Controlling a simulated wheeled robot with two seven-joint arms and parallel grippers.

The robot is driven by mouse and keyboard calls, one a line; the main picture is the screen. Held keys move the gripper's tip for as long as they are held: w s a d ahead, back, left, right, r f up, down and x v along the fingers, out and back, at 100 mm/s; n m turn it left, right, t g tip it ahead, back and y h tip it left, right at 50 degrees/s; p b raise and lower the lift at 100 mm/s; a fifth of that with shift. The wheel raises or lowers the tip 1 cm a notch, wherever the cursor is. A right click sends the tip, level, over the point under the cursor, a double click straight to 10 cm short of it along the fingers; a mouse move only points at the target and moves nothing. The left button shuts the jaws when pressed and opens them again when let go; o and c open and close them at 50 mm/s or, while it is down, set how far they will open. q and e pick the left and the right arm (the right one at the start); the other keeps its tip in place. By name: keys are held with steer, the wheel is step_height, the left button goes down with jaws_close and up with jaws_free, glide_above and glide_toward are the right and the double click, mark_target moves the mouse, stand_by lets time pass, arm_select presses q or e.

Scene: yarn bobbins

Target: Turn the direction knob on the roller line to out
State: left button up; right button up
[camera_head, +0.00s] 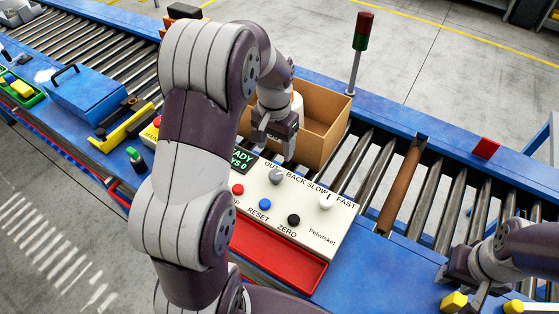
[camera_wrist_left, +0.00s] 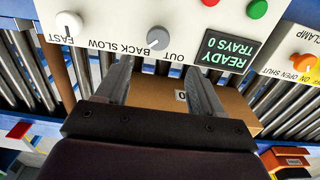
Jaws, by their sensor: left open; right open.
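The grey direction knob (camera_head: 277,177) sits on the white control panel (camera_head: 310,238), between the labels OUT and BACK. In the left wrist view the knob (camera_wrist_left: 158,39) is at the top middle; I cannot tell clearly which label its pointer faces. My left gripper (camera_head: 275,152) is just behind the knob in the head view. It also shows in the left wrist view (camera_wrist_left: 160,80), open and empty, its fingers apart and not around the knob. My right gripper (camera_head: 478,294) is at the lower right, far from the panel, partly cut off by the frame edge.
A white SLOW/FAST knob (camera_head: 326,202) is to the right of the direction knob. Red, blue (camera_head: 265,203) and black buttons lie in front. A cardboard box (camera_head: 325,105) stands on the rollers behind the panel. A READY display (camera_wrist_left: 229,54) is beside the knob. A signal lamp (camera_head: 362,32) stands behind.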

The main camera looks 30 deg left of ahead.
mark_target(276, 175)
arm_select(q)
steer(key=f, duration=0.1)
steer(key=s+f+p, duration=0.1)
steer(key=f, duration=0.1)
steer(key=shift+s+d+f, duration=0.15)
steer(key=shift+d+f, duration=0.1)
steer(key=shift+f, duration=0.15)
steer(key=f, duration=0.2)
steer(key=f+p, duration=0.1)
steer(key=f, duration=0.1)
steer(key=w+f+p, duration=0.1)
steer(key=f, duration=0.1)
steer(key=shift+a, duration=0.15)
steer(key=shift+s+r, duration=0.1)
steer(key=shift+s, duration=0.15)
steer(key=c, duration=1.1)
arm_select(e)
steer(key=r, duration=0.3)
steer(key=shift+s+d+r, duration=0.2)
steer(key=shift+s+r, duration=0.05)
steer(key=shift+s, duration=0.1)
